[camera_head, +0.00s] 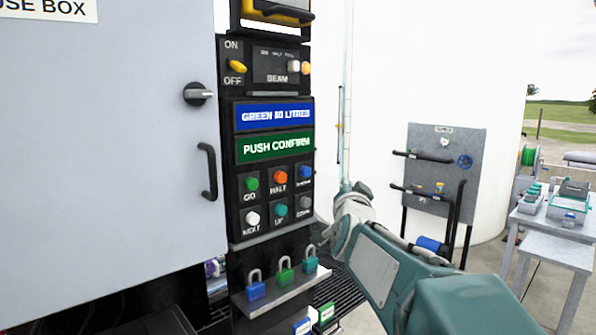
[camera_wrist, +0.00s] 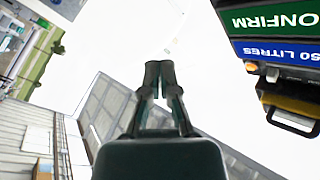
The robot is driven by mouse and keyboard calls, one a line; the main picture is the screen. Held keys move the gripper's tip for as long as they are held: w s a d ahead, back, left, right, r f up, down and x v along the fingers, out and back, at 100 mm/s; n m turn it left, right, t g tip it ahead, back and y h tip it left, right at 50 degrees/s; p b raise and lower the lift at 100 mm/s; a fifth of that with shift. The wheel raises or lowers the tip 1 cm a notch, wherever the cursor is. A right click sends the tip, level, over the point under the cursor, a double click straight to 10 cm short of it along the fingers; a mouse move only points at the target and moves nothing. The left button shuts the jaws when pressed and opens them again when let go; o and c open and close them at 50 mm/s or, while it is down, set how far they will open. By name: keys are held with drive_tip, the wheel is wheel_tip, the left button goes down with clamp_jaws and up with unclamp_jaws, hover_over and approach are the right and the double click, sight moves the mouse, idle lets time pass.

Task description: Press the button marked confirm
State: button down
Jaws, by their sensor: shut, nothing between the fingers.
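A black button panel (camera_head: 276,198) holds two rows of round buttons. The top row has a green button marked GO (camera_head: 251,184), an orange one marked HALT (camera_head: 280,177) and a blue one (camera_head: 305,172). The lower row has a white button (camera_head: 252,218), a teal one marked UP (camera_head: 280,211) and a grey one (camera_head: 304,205). Several labels are too small to read surely, so I cannot tell which says confirm. A green sign (camera_head: 275,146) reads PUSH CONFIRM. My gripper (camera_wrist: 160,68) is shut and empty, apart from the panel, which appears upside down at upper right in the wrist view.
A blue sign (camera_head: 274,115) and an ON/OFF switch (camera_head: 237,66) sit above the buttons. Three padlocks (camera_head: 284,271) stand on a ledge (camera_head: 280,292) below. A grey cabinet door with a black handle (camera_head: 208,171) is at left. A board with pipes (camera_head: 445,170) stands right.

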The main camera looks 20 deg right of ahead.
sight(311, 172)
drive_tip(key=w+a, duration=0.3)
drive_tip(key=w, duration=0.5)
drive_tip(key=shift+w+a, duration=0.15)
drive_tip(key=shift+a, duration=0.05)
idle(0.4)
drive_tip(key=shift+d, duration=0.1)
drive_tip(key=shift+r, duration=0.1)
idle(1.1)
drive_tip(key=shift+w+a, duration=0.2)
drive_tip(key=shift+w, duration=0.1)
drive_tip(key=shift+w+a, duration=0.2)
drive_tip(key=shift+w, duration=0.4)
idle(0.9)
drive_tip(key=shift+s+d, duration=0.2)
drive_tip(key=shift+s, duration=0.3)
drive_tip(key=shift+s+d, duration=0.15)
drive_tip(key=shift+s, duration=0.35)
